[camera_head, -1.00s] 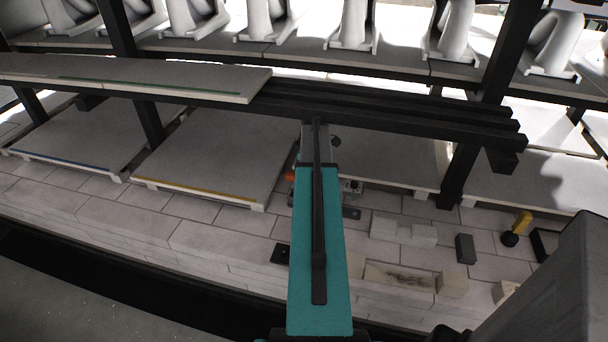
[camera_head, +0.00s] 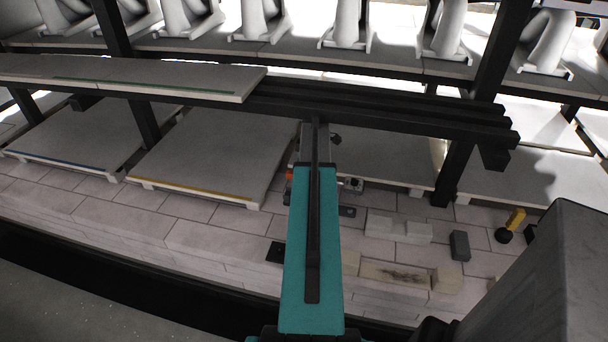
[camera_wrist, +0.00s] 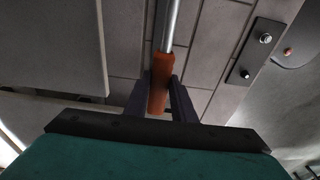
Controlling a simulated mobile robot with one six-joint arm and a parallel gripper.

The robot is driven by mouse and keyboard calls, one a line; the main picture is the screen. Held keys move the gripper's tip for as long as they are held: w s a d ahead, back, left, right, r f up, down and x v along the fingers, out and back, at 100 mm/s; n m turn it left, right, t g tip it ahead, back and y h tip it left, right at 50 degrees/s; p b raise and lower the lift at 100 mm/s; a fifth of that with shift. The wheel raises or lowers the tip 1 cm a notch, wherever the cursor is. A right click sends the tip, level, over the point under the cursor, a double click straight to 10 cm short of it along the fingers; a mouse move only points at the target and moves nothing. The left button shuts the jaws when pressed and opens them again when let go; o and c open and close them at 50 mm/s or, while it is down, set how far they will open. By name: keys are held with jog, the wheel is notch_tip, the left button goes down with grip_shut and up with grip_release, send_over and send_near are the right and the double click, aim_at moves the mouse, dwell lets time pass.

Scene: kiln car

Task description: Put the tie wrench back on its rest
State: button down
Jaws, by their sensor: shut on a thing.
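In the wrist view, the tie wrench has an orange handle (camera_wrist: 160,86) and a grey metal shaft (camera_wrist: 170,25) running up out of the picture. My gripper (camera_wrist: 161,92) is shut on the orange handle, with a dark finger on each side. The far end of the wrench is out of view. In the head view my teal arm hides most of the gripper and wrench. A small orange patch shows left of the arm; I cannot tell whether it is the handle. A dark plate with two bolts (camera_wrist: 243,74) lies right of the shaft; I cannot tell whether it is the rest.
Dark shelf beams (camera_head: 390,112) cross above and behind the arm, with a dark post (camera_head: 455,170) to the right. A pale slab with a yellow edge (camera_head: 210,150) lies left. Pale blocks (camera_head: 398,228), a dark block (camera_head: 459,246) and a yellow-handled tool (camera_head: 515,219) lie right.

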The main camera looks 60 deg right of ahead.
jog(key=shift+f, duration=0.15)
notch_tip(320, 180, down, 4)
jog(key=shift+r+b, duration=0.1)
jog(key=shift+b, duration=1.15)
jog(key=shift+f, duration=0.4)
jog(key=shift+p, duration=0.5)
dwell(1.7)
jog(key=shift+f+b, duration=0.8)
jog(key=shift+f, duration=1.2)
jog(key=c, duration=1.4)
grip_release()
